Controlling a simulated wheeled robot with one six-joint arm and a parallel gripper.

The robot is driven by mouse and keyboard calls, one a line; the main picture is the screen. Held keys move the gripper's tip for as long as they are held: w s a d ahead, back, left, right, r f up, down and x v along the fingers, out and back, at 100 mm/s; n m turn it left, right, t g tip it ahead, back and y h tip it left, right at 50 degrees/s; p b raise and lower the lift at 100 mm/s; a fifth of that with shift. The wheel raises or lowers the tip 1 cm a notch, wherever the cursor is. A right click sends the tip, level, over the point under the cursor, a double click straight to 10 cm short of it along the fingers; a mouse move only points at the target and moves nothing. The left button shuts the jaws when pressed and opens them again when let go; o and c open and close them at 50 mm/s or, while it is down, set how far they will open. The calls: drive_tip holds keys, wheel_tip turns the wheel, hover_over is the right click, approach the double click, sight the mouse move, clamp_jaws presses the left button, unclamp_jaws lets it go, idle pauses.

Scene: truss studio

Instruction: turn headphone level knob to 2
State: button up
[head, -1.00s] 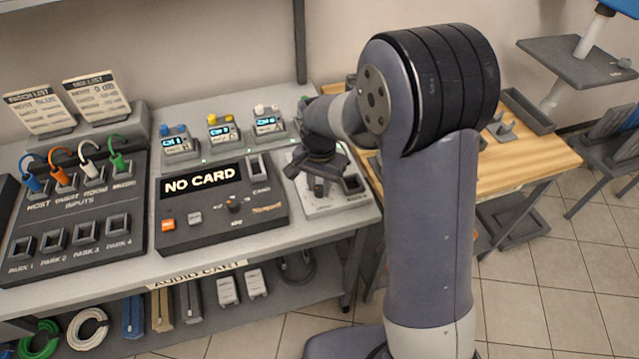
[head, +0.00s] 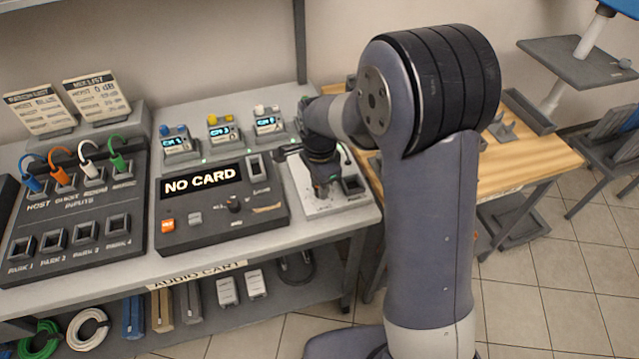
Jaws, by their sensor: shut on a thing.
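A light grey panel (head: 309,205) sits at the right end of the audio cart. Its upright dark knob is now mostly hidden behind my gripper. My gripper (head: 321,188) points down at the left part of this panel. It is shut on the knob. The pointer and the scale marks around the knob cannot be read. A dark square socket (head: 352,184) lies to the right of the gripper on the same panel.
The recorder (head: 222,232) with the "NO CARD" display stands close on the left. Three small units with lit screens, including the white-topped one (head: 268,124), stand behind. The patch panel (head: 72,228) is farther left. A wooden bench (head: 535,150) is at the right.

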idle(0.4)
drive_tip(key=o, duration=1)
drive_tip(key=shift+r, duration=0.15)
wheel_tip(320, 180, up, 11)
drive_tip(key=shift+f, duration=0.2)
wheel_tip(320, 180, down, 11)
idle(0.4)
